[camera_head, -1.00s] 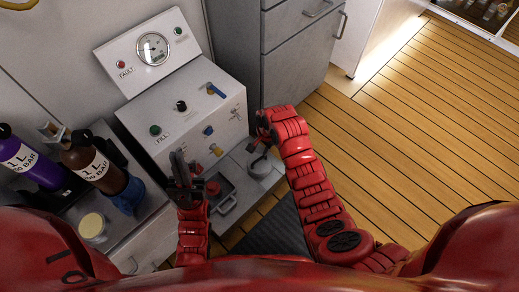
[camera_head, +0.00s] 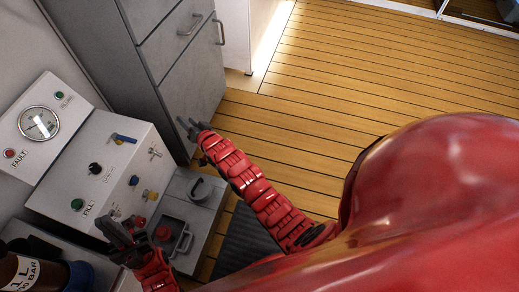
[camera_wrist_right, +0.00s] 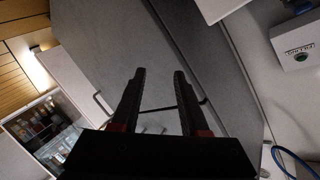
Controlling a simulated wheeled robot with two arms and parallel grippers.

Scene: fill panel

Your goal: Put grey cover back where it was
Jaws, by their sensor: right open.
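My right gripper (camera_head: 193,127) is open and empty, above and apart from the round cover, in front of the grey cabinet. Its two fingers also show apart in the right wrist view (camera_wrist_right: 159,75), with nothing between them. My left gripper (camera_head: 118,228) is beside the red knob, low in front of the panel; its finger gap is unclear.
The white fill panel (camera_head: 100,165) with its gauge, knobs and valves stands at left. A grey cabinet with handles (camera_head: 165,60) is behind my right gripper. A brown bottle (camera_head: 18,272) stands at the lower left. The wooden floor (camera_head: 300,110) at right is clear.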

